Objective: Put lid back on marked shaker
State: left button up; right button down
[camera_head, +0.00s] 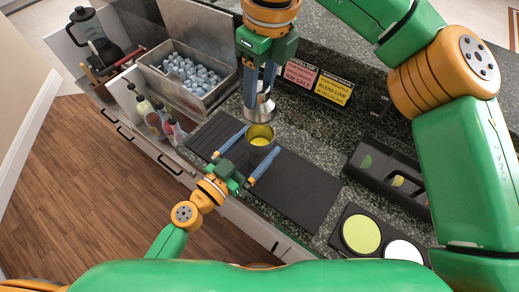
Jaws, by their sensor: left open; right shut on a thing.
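An open metal shaker (260,150) stands upright on the black bar mat, with yellow showing inside its mouth. My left gripper (248,157) is open, with one finger on each side of the shaker; I cannot tell whether they touch it. My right gripper (262,84) points down behind the shaker and is shut on a silver metal lid (261,107). The lid is just above and behind the shaker's mouth, apart from its rim as far as I can see. Any mark on the shaker is not visible.
The black mat (305,192) has free room to the right. A steel ice bin (190,88) and several bottles (158,118) are on the left. A dark garnish caddy (376,188) stands right, near green and white discs (361,234). Two signs (333,88) stand at the back.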

aim_at(260, 106)
pick_arm(q)
jog(key=shift+x, duration=0.9)
pick_arm(e)
jog(key=shift+w+d, duration=0.1)
pick_arm(q)
jog(key=shift+c, duration=0.9)
jog(key=shift+s, duration=0.1)
grip_shut()
pick_arm(e)
jog(key=shift+f, duration=2.45)
